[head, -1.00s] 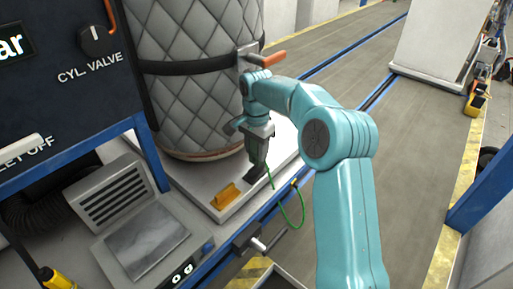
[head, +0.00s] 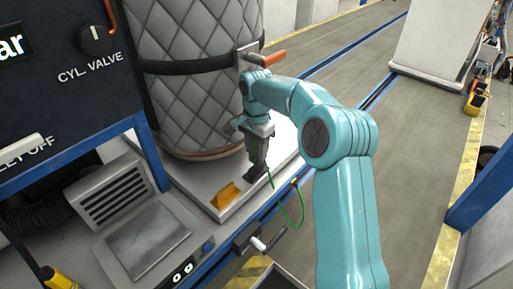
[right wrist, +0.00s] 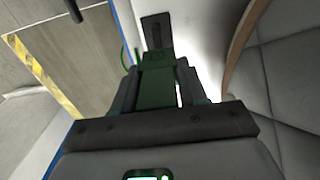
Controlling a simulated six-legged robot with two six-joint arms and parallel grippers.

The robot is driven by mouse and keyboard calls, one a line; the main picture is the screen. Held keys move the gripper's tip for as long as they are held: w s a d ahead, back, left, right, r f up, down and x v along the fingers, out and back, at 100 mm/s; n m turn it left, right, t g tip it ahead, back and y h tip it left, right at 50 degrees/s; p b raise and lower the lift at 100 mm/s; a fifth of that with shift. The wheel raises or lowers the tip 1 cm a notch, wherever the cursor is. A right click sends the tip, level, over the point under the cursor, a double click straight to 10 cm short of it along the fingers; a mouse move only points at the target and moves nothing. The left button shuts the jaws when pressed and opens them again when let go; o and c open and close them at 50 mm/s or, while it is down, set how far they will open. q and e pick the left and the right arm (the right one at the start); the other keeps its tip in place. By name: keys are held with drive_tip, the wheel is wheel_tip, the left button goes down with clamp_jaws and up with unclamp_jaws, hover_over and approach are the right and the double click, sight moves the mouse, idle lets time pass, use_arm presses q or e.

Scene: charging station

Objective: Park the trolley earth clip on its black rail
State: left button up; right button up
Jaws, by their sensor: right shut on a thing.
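My right gripper (head: 257,160) points down over the white trolley deck (head: 285,150), beside the quilted cylinder. It is shut on the green earth clip (right wrist: 157,85), which shows between the fingers in the right wrist view. A green cable (head: 302,210) loops from the clip over the deck's edge. The black rail (right wrist: 156,30) is a flat dark strip on the deck, just beyond the clip's tip. In the head view the rail (head: 249,174) lies under the clip. I cannot tell whether they touch. My left gripper is out of view.
A yellow block (head: 226,195) sits on the deck left of the rail. The grey quilted cylinder (head: 195,75) stands close behind, with an orange-handled lever (head: 270,60) above. A blue frame rail and a crank handle (head: 262,243) are in front.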

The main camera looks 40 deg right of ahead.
drive_tip(key=shift+f+b, duration=1.2)
drive_tip(key=shift+f, duration=0.9)
drive_tip(key=o, duration=1.2)
drive_tip(key=shift+r, duration=0.1)
wheel_tip(320, 180, up, 16)
drive_tip(key=p, duration=0.3)
drive_tip(key=shift+r, duration=0.15)
